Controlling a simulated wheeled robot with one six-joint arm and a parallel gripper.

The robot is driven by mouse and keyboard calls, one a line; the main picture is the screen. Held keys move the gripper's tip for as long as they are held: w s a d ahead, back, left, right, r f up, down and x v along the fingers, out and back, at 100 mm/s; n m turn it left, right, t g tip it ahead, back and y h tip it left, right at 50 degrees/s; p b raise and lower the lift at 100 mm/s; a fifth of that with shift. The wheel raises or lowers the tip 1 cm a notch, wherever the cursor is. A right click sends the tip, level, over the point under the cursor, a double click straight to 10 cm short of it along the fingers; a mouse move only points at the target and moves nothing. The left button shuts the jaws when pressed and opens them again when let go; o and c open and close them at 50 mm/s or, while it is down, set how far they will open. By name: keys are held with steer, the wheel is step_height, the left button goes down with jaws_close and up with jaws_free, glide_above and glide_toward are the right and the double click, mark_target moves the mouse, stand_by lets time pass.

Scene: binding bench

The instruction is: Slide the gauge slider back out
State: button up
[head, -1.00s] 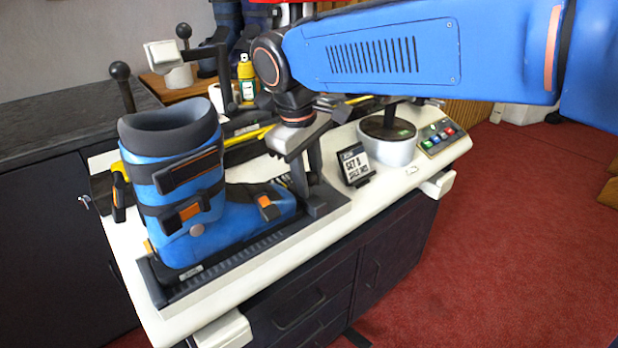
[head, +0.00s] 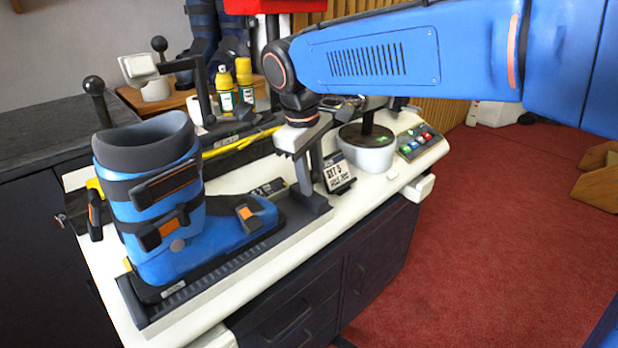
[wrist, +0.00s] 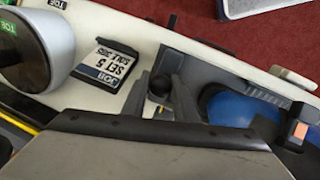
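My gripper (head: 309,184) points down over the toe end of the grey gauge rail (head: 215,275). In the wrist view its two dark fingers (wrist: 159,88) stand apart, one on each side of a round black knob (wrist: 160,86). I see no clear grip on the knob. The knob appears to belong to the gauge slider (head: 312,207), a dark block on the rail just beyond the boot's toe. The blue boot (head: 165,215) stands upright on the rail, and its toe faces the slider. My fingers hide part of the slider.
A job card stand (head: 338,172) stands close to the right of my gripper. Behind it are a round white-and-black unit (head: 367,150) and a button panel (head: 419,141). Yellow bottles (head: 243,75) stand at the back. The white bench's (head: 285,262) front strip is clear.

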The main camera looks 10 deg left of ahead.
steer(key=shift+o, duration=0.5)
steer(key=shift+w+d, duration=0.2)
steer(key=shift+w, duration=0.05)
steer(key=shift+r, duration=0.15)
steer(key=s+a+r, duration=0.1)
steer(key=s+r, duration=0.2)
steer(key=r, duration=1.4)
steer(key=shift+a, duration=0.25)
steer(key=shift+d+f, duration=0.1)
